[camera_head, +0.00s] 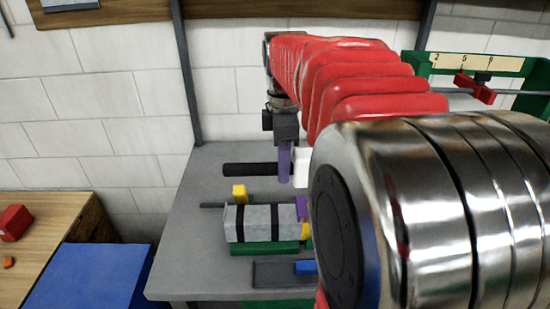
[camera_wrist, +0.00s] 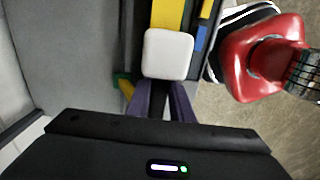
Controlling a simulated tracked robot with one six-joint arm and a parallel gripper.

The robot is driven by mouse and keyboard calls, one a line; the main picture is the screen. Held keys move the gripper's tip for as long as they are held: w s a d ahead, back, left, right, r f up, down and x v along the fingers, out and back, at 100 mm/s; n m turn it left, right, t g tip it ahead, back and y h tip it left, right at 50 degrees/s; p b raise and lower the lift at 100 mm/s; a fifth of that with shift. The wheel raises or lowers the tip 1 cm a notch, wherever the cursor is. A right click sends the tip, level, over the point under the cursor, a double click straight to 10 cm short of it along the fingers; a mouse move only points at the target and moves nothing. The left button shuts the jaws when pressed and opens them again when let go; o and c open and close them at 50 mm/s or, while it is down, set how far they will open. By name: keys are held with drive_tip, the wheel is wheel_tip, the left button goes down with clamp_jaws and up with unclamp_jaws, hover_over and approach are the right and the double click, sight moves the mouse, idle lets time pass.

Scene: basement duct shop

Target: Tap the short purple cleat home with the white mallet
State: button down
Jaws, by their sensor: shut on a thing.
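My gripper (camera_head: 285,177) points down above the grey bench, its purple fingers shut on the mallet. The white mallet's dark handle (camera_head: 248,169) lies level and sticks out to the left. Its white head (camera_head: 302,168) is just right of the fingers, partly hidden by my arm. In the wrist view the white head (camera_wrist: 167,53) is just beyond the fingertips (camera_wrist: 160,90). The short purple cleat (camera_head: 302,207) stands at the right end of the grey duct piece (camera_head: 262,222), below the mallet head and apart from it. I cannot make out the cleat in the wrist view.
The duct has black bands and rests on a green base (camera_head: 264,248). Yellow blocks (camera_head: 240,193) (camera_head: 306,231) stand behind it and at its right end. A dark tray with a blue piece (camera_head: 305,267) lies in front. The bench (camera_head: 190,240) is clear at left.

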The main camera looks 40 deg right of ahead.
drive_tip(key=shift+f, duration=0.1)
idle(0.3)
drive_tip(key=shift+s+f, duration=0.1)
drive_tip(key=shift+f, duration=2.3)
drive_tip(key=shift+f, duration=1.75)
drive_tip(key=shift+r, duration=1.55)
drive_tip(key=shift+r, duration=0.1)
drive_tip(key=shift+r, duration=1.9)
